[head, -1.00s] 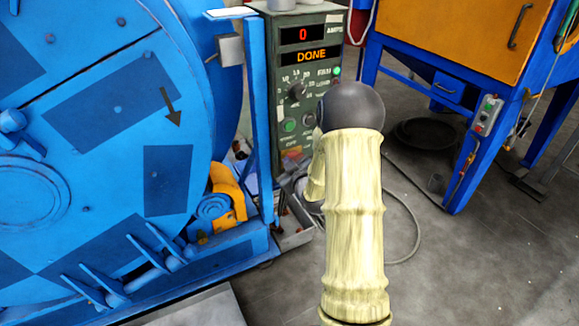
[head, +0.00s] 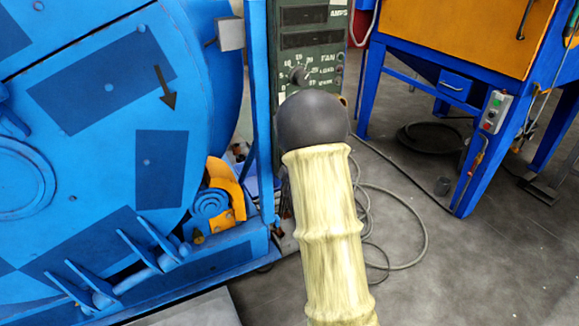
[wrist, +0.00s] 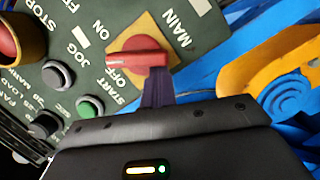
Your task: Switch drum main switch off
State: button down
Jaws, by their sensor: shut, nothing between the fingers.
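The drum main switch (wrist: 137,57) shows in the wrist view as a red handle on a yellow plate (wrist: 152,30) lettered MAIN. The narrow end of the handle points left in the picture, near the word OFF. My gripper (wrist: 157,78) is shut and empty, its dark fingers at the handle's lower edge; I cannot tell whether they touch it. The green control panel (head: 312,62) shows in the head view with its displays dark. My arm hides the lower panel, the switch and the gripper there.
The blue drum machine (head: 90,130) stands left, with an orange bracket (head: 226,190) at its side. A blue-framed orange cabinet (head: 450,35) is at the right. Cable loops (head: 410,225) lie on the floor. Other panel buttons, one green (wrist: 90,107), sit close to the gripper.

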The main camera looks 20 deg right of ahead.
jog(key=n+b, duration=0.1)
jog(key=f+n+t+b, duration=0.1)
jog(key=n+b, duration=0.1)
jog(key=shift+d+f+h, duration=0.2)
jog(key=shift+d+h, duration=0.1)
dwell(0.6)
jog(key=shift+a, duration=0.1)
dwell(0.4)
jog(key=s+a, duration=0.5)
jog(key=s, duration=0.2)
jog(key=shift+s+a+b, duration=0.2)
jog(key=shift+s+b, duration=0.15)
jog(key=shift+b, duration=0.1)
jog(key=shift+s+a+r+b, duration=0.1)
jog(key=shift+s+b, duration=0.05)
jog(key=shift+b, duration=0.7)
